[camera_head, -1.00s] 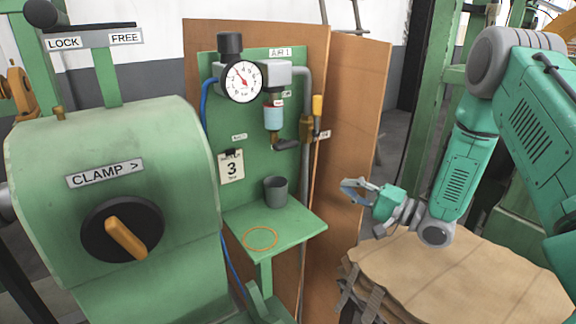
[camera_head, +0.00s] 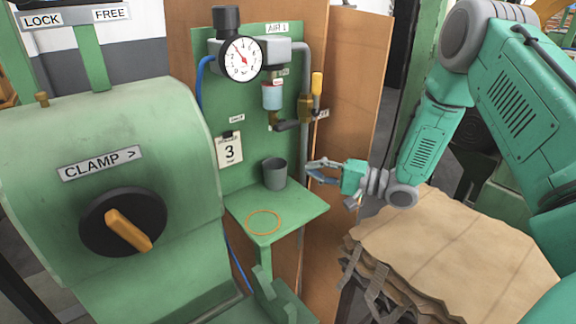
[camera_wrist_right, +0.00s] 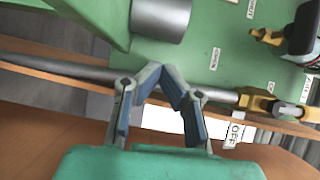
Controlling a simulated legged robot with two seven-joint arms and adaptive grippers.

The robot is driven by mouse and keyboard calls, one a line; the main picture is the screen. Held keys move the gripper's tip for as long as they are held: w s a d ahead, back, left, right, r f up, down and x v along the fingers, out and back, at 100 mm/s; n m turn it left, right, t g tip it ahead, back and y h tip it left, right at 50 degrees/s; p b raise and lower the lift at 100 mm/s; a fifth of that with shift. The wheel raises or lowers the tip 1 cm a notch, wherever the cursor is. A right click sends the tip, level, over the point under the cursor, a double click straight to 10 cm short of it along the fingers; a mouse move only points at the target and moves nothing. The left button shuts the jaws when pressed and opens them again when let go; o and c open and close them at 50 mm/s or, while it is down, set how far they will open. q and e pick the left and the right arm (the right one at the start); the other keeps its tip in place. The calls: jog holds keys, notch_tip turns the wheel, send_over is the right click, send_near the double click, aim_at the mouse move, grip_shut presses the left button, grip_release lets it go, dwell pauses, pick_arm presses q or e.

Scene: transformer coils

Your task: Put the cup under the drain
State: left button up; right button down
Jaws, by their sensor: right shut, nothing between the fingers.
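The grey cup (camera_head: 274,173) stands upright at the back of a small green shelf (camera_head: 300,208). It also shows at the top of the right wrist view (camera_wrist_right: 160,18), cut by the frame edge. My right gripper (camera_head: 309,171) is just right of the cup, apart from it, with its fingers pointing left at it. In the right wrist view my fingertips (camera_wrist_right: 160,70) are close together with nothing between them. The drain, a dark spout with brass (camera_head: 285,124), is under the blue filter bowl (camera_head: 272,96), above the cup. My left gripper is out of view.
An orange ring (camera_head: 264,222) is marked on the shelf's front, left of the cup. A grey pipe (camera_head: 305,80) with a yellow-handled valve (camera_head: 316,88) runs down beside the shelf. A green clamp machine (camera_head: 110,190) stands left; stacked brown sheets (camera_head: 455,255) lie right.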

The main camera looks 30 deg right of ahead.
aim_at(275, 174)
jog(key=x, duration=0.5)
jog(key=shift+w+a, duration=0.1)
jog(key=shift+a, duration=0.05)
jog(key=shift+w+a+f, duration=0.1)
jog(key=shift+w+a, duration=0.05)
jog(key=shift+w, duration=0.6)
